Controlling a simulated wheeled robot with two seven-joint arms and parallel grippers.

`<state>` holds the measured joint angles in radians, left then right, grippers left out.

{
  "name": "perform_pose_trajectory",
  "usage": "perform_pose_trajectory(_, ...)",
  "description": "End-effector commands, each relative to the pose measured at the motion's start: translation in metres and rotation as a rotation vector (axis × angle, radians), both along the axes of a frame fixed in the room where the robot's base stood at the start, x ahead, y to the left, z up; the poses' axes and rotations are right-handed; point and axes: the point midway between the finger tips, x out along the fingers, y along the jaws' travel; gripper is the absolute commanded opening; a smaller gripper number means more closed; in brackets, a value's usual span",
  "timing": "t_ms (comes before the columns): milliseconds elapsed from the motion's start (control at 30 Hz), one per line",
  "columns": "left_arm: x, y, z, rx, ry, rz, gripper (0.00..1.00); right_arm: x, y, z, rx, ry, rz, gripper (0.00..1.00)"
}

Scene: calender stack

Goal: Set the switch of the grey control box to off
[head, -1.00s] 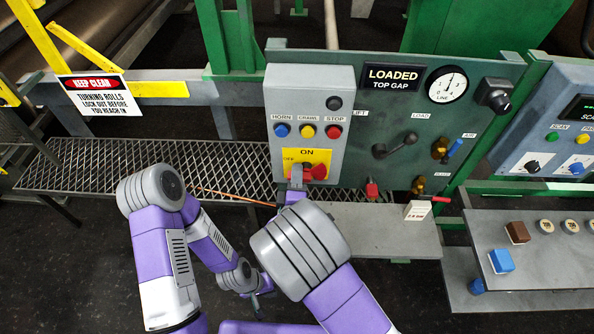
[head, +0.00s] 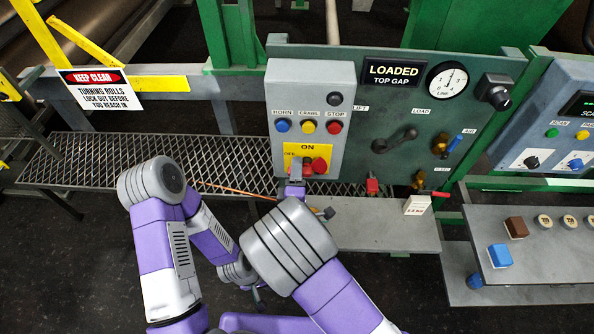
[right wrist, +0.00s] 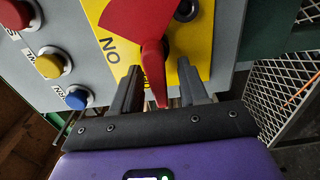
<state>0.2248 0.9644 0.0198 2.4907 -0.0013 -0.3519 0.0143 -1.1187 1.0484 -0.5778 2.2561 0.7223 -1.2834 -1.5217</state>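The grey control box (head: 342,130) stands upright on the green panel, with its yellow switch plate (head: 325,149) low on its front. ON is printed at the plate's top, OFF at its left. The red switch (head: 320,165) is on this plate, partly hidden by my right gripper (head: 296,166). In the right wrist view, the red switch (right wrist: 151,60) has its narrow handle between the spread fingers of the right gripper (right wrist: 159,88), with gaps on both sides. The handle points toward the gripper; its exact setting is unclear. My left gripper (head: 258,294) is low, away from the box; its fingers are too small to judge.
Blue, yellow and red buttons (head: 308,127) sit above the switch plate. A dark lever (head: 396,140) and a blue-handled valve (head: 454,144) are on the panel to the right. A grey shelf (head: 385,230) runs below, and a mesh walkway (head: 110,165) lies left.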

Motion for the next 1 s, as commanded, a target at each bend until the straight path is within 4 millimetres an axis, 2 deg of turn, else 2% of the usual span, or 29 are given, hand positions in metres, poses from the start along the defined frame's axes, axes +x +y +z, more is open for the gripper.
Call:
perform_pose_trajectory(267, 0.000, 0.000, 0.000, 0.000, 0.000, 0.000, 0.00, -0.002, 0.000, 0.000, 0.001, -0.001, 0.001, 0.43)
perform_pose_trajectory(367, 0.000, 0.000, 0.000, 0.000, 0.000, 0.000, 0.00, -0.012, 0.001, 0.000, 0.001, 0.000, 0.002, 0.43)
perform_pose_trajectory(700, 0.000, 0.000, -0.002, 0.000, 0.000, 0.000, 0.00, -0.066, 0.001, 0.000, 0.001, 0.000, 0.003, 0.43)
perform_pose_trajectory(833, 0.000, 0.000, -0.002, 0.000, 0.000, 0.000, 0.00, -0.074, 0.000, 0.000, 0.001, -0.001, 0.002, 0.43)
perform_pose_trajectory(1000, 0.000, 0.000, -0.002, 0.000, 0.000, 0.000, 0.00, -0.076, 0.000, 0.000, 0.001, -0.001, 0.000, 0.43)
